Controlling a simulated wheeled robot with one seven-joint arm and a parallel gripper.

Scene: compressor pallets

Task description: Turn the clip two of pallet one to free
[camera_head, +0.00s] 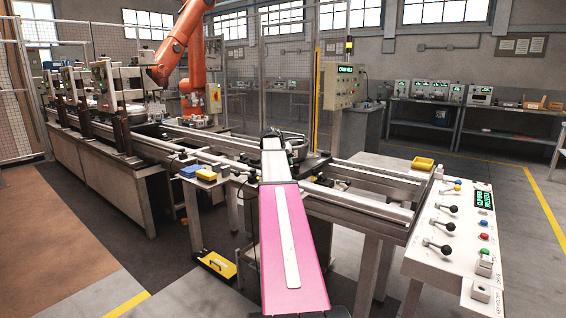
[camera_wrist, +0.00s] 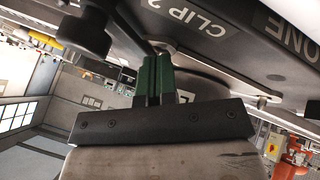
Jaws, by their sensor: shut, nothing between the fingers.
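In the wrist view, the dark pallet one (camera_wrist: 265,55) fills the upper right, with labels reading "CLIP 2" and "ONE". My gripper (camera_wrist: 157,62) has green fingers pressed together, with nothing between them. The fingertips are right by a small metal end piece under the "CLIP 2" label. This seems to be part of clip two (camera_wrist: 166,47), with a pale bar running from it to the right. I cannot tell whether the fingers touch it, or which way the clip is turned. In the head view, my pink arm covers the gripper and much of the pallet (camera_head: 318,160).
A dark round knob-like part (camera_wrist: 82,34) is left of the fingers. In the head view, a conveyor line (camera_head: 190,135) runs to the back left and an orange robot (camera_head: 178,50) stands behind it. A control panel (camera_head: 452,235) with levers stands at right.

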